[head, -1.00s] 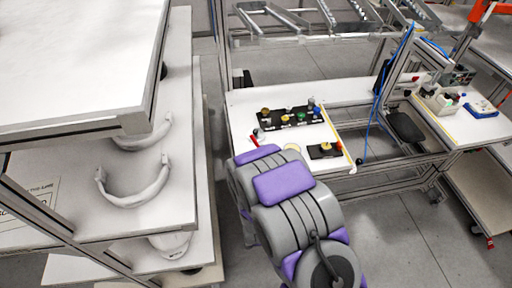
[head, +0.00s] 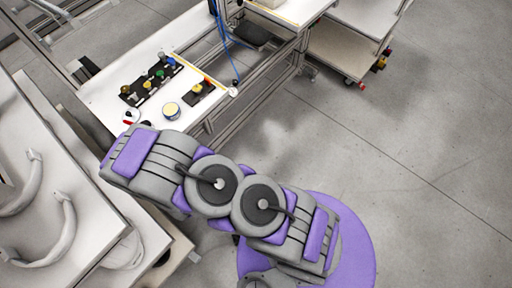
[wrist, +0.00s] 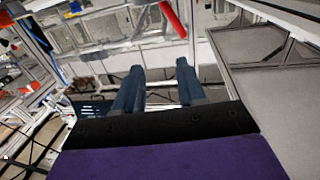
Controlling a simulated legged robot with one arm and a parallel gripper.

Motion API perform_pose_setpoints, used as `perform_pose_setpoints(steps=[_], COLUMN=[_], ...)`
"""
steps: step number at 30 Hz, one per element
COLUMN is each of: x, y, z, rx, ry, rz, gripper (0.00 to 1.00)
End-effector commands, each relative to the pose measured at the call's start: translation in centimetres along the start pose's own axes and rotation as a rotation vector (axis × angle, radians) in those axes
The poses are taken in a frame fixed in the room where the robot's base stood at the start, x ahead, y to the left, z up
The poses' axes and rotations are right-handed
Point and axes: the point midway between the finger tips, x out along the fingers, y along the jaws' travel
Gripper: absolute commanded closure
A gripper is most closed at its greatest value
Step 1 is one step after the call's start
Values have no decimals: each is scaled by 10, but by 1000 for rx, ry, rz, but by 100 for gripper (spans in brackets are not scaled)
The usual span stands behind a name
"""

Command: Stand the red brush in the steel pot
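A red brush (head: 128,122) shows as a small red end at the left of the white table, partly hidden by my arm. In the wrist view a red handle-like bar (wrist: 173,18), likely the same brush, lies beyond my fingertips at the top. A round container (head: 172,110) with a tan top, perhaps the steel pot, stands on the table near the front edge. My gripper (wrist: 158,68) has its two dark blue fingers apart with nothing between them. In the head view my arm hides the gripper.
The white table (head: 195,45) carries a black strip with several coloured knobs (head: 148,84) and a small black block with a yellow knob (head: 197,88). A shelf with white helmet shells (head: 60,235) stands at left. Grey floor (head: 400,140) is free at right.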

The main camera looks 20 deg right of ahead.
Motion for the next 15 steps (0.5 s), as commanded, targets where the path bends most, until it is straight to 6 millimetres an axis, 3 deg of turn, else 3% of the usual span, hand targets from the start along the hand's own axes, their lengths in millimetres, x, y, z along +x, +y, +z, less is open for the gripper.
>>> perform_pose_setpoints(steps=[5,10,15], x=[12,24,18], y=[11,46,80], z=[-3,-15,-30], rx=[29,110,194], ry=[-66,-235,-430], rz=[50,148,211], gripper=[60,60,60])
